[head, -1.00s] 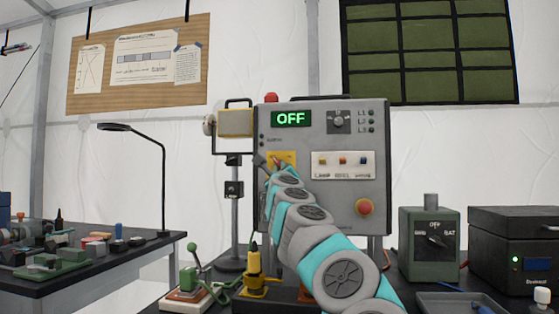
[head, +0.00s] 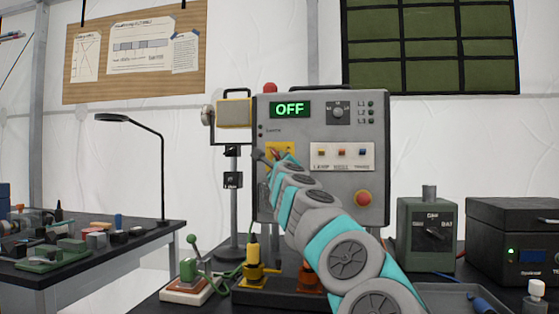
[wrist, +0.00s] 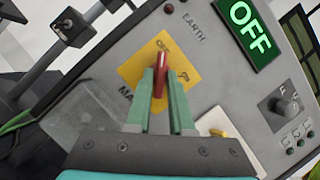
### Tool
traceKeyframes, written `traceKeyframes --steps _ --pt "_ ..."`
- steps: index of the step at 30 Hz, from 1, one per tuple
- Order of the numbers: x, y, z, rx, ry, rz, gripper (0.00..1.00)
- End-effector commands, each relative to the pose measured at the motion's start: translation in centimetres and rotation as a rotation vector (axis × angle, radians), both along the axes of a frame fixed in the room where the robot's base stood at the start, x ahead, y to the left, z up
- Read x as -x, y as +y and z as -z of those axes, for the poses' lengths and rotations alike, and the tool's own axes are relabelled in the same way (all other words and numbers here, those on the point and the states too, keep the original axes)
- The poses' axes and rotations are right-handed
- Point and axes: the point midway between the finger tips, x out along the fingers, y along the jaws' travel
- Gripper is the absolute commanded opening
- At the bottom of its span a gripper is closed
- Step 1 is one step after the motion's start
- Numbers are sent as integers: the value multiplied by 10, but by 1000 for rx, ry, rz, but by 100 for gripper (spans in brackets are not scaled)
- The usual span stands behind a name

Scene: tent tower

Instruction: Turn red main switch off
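The grey panel (head: 325,190) stands upright on the table in the head view, its green display (head: 290,110) reading OFF. The red main switch (wrist: 160,76) sits on a yellow plate (wrist: 138,70) marked OFF and ON. In the wrist view its handle points toward the OFF mark. My gripper (wrist: 161,82) has its two green fingers on either side of the red handle, with no clear gap showing, so it appears shut on it. In the head view my arm hides part of the yellow plate (head: 286,148) and the gripper is hard to make out.
A red-orange button (head: 363,198) and a white strip with small switches (head: 342,157) are on the panel. A lamp on a stand (head: 234,115) is to its left, a green box (head: 425,235) to its right. A yellow-and-black device (head: 255,270) stands in front.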

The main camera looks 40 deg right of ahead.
Motion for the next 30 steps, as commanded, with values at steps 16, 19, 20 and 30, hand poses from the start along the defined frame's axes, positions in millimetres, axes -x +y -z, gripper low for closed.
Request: traceKeyframes --steps 16,19,20,30 --pt "2 1 1 -2 -1 -1 45" --pt "7 4 3 -3 -2 -1 45" --pt "9 6 4 -4 -3 -2 45" --pt "42 28 16 -1 -1 -4 45"
